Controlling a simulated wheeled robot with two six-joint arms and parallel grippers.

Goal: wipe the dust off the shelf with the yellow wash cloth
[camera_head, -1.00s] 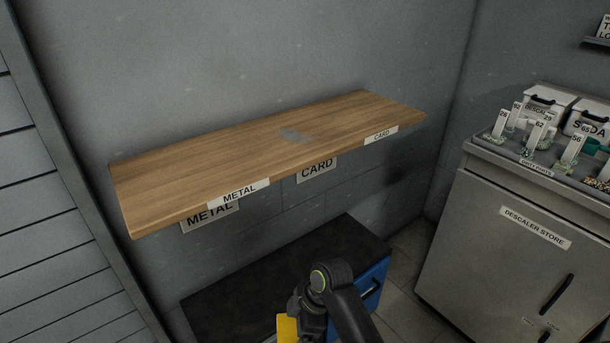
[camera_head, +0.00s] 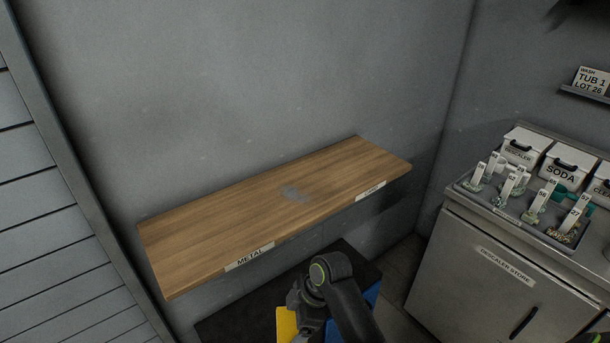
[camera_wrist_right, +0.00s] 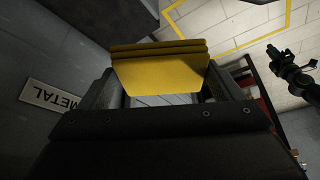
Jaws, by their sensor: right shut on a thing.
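The wooden shelf (camera_head: 220,225) is fixed to the grey wall, with a METAL label (camera_head: 249,257) and another label on its front edge. My right gripper (camera_wrist_right: 158,92) is shut on the folded yellow wash cloth (camera_wrist_right: 160,70). In the head view the cloth (camera_head: 287,323) is low in front of the shelf, apart from the dust, partly cut off by the frame. A dark arm end, seemingly my left gripper (camera_wrist_right: 290,68), shows at the right of the wrist view; its jaws are unclear.
A dark-topped unit (camera_head: 235,325) with a blue front stands below the shelf. At the right, a metal descaler cabinet (camera_head: 490,275) carries a tray of numbered tags (camera_head: 520,205) and white tubs (camera_head: 568,168). Shutter-like slats (camera_head: 40,230) line the left. The shelf top is otherwise clear.

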